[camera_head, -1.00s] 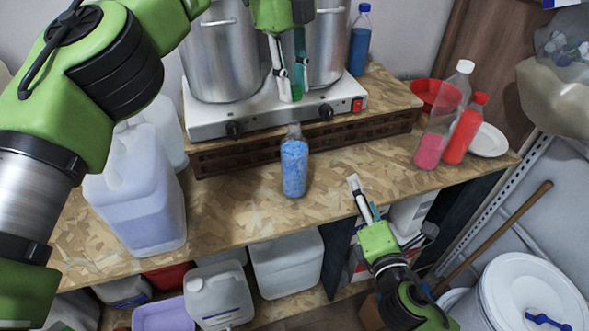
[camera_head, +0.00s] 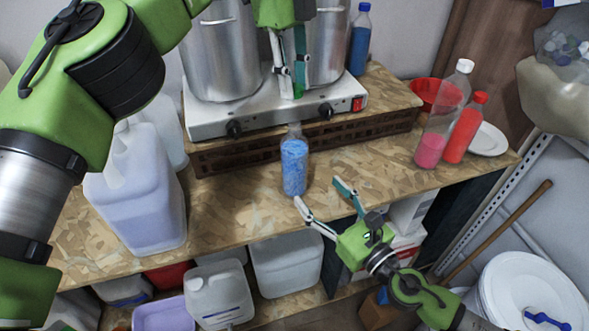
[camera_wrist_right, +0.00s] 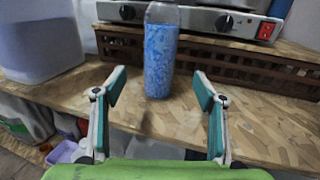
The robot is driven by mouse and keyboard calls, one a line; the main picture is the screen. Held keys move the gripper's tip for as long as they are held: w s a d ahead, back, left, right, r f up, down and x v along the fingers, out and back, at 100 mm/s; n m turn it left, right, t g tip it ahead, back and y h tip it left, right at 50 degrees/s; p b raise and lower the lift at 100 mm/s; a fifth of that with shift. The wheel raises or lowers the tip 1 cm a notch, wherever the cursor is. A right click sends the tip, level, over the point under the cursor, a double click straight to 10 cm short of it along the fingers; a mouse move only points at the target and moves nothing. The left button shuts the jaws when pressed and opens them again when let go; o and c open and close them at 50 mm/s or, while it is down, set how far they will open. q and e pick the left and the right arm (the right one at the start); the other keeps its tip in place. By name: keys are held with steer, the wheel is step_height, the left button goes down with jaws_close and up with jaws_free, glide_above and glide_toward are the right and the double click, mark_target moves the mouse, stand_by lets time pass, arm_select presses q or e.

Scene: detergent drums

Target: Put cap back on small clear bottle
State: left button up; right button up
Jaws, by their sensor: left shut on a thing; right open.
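The small clear bottle (camera_head: 294,166), filled with blue, stands upright and uncapped on the wooden bench in front of the stove. In the right wrist view the bottle (camera_wrist_right: 160,58) stands ahead, between the fingers, with its top cut off by the frame edge. My left gripper (camera_head: 291,84) is above and behind the bottle, in front of the pots, shut on a small green cap (camera_head: 298,91) that is partly hidden by the fingers. My right gripper (camera_head: 318,192) is open and empty at the bench's front edge, just short of the bottle and not touching it.
Two steel pots (camera_head: 222,55) stand on the stove (camera_head: 280,110) behind. A large jug (camera_head: 140,190) is at the left. A bottle with pink liquid (camera_head: 432,142) and a red bottle (camera_head: 465,130) stand at the right. The bench around the small bottle is clear.

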steer(key=x, duration=1.1)
steer(key=c, duration=1.7)
arm_select(q)
glide_above(297, 135)
steer(key=w, duration=0.1)
steer(key=shift+w+a+f, duration=0.1)
steer(key=shift+a+f, duration=0.1)
steer(key=shift+f, duration=1.05)
steer(key=shift+w+a+f, duration=0.1)
steer(key=shift+a+f, duration=0.05)
steer(key=shift+f, duration=1.1)
arm_select(e)
steer(key=shift+c, duration=0.2)
arm_select(q)
steer(key=shift+f, duration=0.9)
steer(key=shift+f, duration=0.5)
